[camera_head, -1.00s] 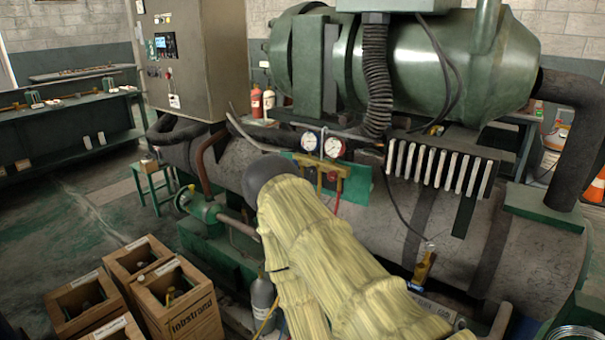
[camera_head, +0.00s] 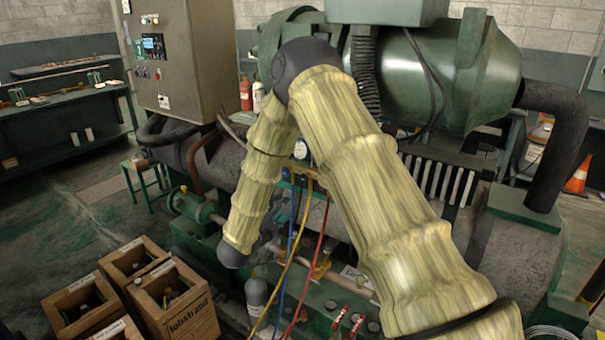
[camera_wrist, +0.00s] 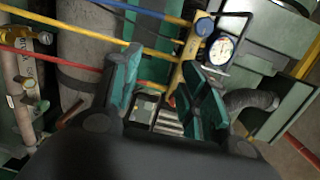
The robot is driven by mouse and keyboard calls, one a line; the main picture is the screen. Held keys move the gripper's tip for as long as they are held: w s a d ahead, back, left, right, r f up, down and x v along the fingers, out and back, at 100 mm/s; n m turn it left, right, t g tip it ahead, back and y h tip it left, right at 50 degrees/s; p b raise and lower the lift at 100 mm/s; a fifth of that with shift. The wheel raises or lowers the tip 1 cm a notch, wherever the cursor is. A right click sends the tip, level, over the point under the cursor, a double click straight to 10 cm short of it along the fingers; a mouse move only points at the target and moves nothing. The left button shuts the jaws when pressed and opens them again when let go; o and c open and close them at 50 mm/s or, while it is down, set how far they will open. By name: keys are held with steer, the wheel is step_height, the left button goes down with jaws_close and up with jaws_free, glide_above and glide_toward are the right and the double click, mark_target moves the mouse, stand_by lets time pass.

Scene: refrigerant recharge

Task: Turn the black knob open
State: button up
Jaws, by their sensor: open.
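I cannot clearly pick out the black knob in either view. My gripper (camera_wrist: 165,78) shows in the wrist view with its two teal fingers spread apart and nothing visibly held between them. A round gauge (camera_wrist: 221,50) lies just beyond the right finger, beside a yellow manifold part (camera_wrist: 192,62). In the head view my arm covers much of the manifold, and one gauge (camera_head: 300,150) shows partly beside it. My gripper cannot be made out there.
Blue (camera_head: 289,253), yellow (camera_head: 292,250) and red (camera_head: 311,268) hoses hang below the manifold. A grey bottle (camera_head: 257,297) stands near wooden crates (camera_head: 180,318). The green compressor (camera_head: 430,75) is behind my arm. Open floor lies left.

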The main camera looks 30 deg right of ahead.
mark_target(301, 179)
step_height(301, 179, up, 6)
steer(key=d+f+m+g+h, duration=0.1)
steer(key=d+m+g+h, duration=0.1)
steer(key=m, duration=0.2)
steer(key=p+x, duration=0.1)
steer(key=x, duration=0.2)
steer(key=p+x, duration=0.1)
steer(key=x, duration=0.3)
steer(key=p+x, duration=0.2)
steer(key=x, duration=0.1)
steer(key=shift+w+d+r, duration=0.15)
steer(key=shift+w, duration=0.3)
jaws_close()
